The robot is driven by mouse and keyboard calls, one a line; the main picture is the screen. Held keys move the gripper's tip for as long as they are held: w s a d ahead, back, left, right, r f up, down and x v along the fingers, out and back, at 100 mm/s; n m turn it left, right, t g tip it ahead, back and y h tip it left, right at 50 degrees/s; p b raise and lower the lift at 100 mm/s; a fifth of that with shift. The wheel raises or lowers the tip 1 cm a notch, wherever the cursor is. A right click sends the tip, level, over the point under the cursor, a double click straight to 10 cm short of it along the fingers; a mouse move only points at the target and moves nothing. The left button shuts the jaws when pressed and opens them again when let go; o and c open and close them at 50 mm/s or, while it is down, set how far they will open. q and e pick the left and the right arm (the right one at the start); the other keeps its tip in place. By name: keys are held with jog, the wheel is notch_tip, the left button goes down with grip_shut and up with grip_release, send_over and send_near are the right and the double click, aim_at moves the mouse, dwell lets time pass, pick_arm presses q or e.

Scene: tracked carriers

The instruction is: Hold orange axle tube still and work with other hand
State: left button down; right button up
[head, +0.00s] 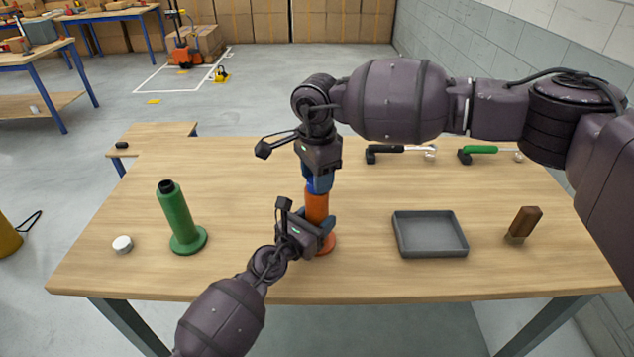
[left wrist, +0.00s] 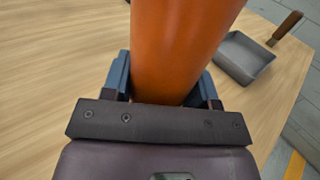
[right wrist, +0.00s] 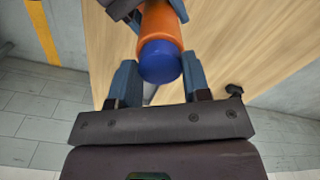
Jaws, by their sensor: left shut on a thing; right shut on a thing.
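The orange axle tube (head: 317,207) stands upright on its round foot near the front middle of the table. My left gripper (head: 319,230) is shut around its lower part; in the left wrist view the tube (left wrist: 180,45) fills the space between the fingers. A blue cap (right wrist: 159,62) is at the tube's top end. My right gripper (head: 317,180) comes from above and is shut on the blue cap, with one finger on each side of it in the right wrist view. Whether the cap is fully seated cannot be told.
A green tube (head: 176,218) with a dark top stands at left, beside a small white round piece (head: 122,244). A grey tray (head: 429,250) and a brown-handled brush (head: 524,224) are at right. Black-handled (head: 385,149) and green-handled (head: 483,150) tools lie at the back.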

jog(key=n, duration=0.4)
dwell(0.3)
jog(key=n, duration=0.9)
jog(key=shift+n, duration=0.4)
jog(key=n, duration=0.4)
jog(key=shift+n, duration=0.4)
jog(key=n, duration=0.4)
jog(key=shift+n, duration=0.4)
